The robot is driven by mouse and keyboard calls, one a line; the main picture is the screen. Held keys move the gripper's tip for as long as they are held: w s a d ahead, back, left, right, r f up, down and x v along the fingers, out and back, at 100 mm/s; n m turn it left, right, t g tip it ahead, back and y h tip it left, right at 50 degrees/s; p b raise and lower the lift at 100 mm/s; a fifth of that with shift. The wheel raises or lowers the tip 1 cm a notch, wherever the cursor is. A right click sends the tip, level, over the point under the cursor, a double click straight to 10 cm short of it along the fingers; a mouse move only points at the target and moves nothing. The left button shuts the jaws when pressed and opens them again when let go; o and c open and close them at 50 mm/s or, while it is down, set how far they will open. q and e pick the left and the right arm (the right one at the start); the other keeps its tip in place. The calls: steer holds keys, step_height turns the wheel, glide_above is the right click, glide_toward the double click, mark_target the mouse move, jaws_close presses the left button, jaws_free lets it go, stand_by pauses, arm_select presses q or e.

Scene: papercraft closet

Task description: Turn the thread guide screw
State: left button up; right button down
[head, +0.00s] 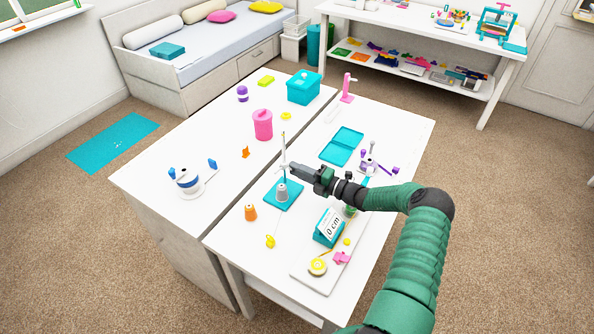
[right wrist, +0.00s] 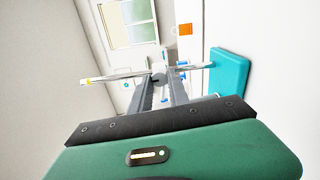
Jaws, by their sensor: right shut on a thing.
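A thread stand with a teal base (head: 293,203) stands on the near white table. A grey cone of thread (head: 282,193) sits on the base, and a thin upright rod (head: 283,148) rises above it. My right gripper (head: 290,168) reaches in from the right at the rod, above the cone. In the right wrist view the rod (right wrist: 100,78) runs sideways across the picture. A small grey screw (right wrist: 159,76) on it lies between the fingertips of my right gripper (right wrist: 160,82), which is shut on it. The fingers hide part of the screw. My left gripper is not in view.
A teal block with a "0 cm" label (head: 328,228) stands below my right arm. A pink canister (head: 262,125) stands on the other table.

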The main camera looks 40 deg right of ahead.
steer(key=shift+s+d+f+m, duration=0.15)
steer(key=shift+d+m, duration=0.1)
steer(key=shift+m, duration=0.35)
steer(key=c, duration=1.5)
jaws_free()
steer(key=shift+f, duration=0.1)
steer(key=shift+o, duration=1.3)
steer(key=shift+d+f, duration=0.1)
steer(key=shift+d, duration=0.05)
steer(key=shift+w+d+f, duration=0.1)
steer(key=shift+w+d, duration=0.05)
steer(key=shift+w, duration=0.05)
steer(key=shift+s, duration=0.2)
steer(key=b+v, duration=0.1)
steer(key=v, duration=1.5)
steer(key=shift+s+d, duration=0.1)
steer(key=shift+s, duration=0.1)
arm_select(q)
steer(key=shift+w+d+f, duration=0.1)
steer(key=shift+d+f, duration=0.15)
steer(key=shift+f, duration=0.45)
arm_select(e)
steer(key=shift+d, duration=0.1)
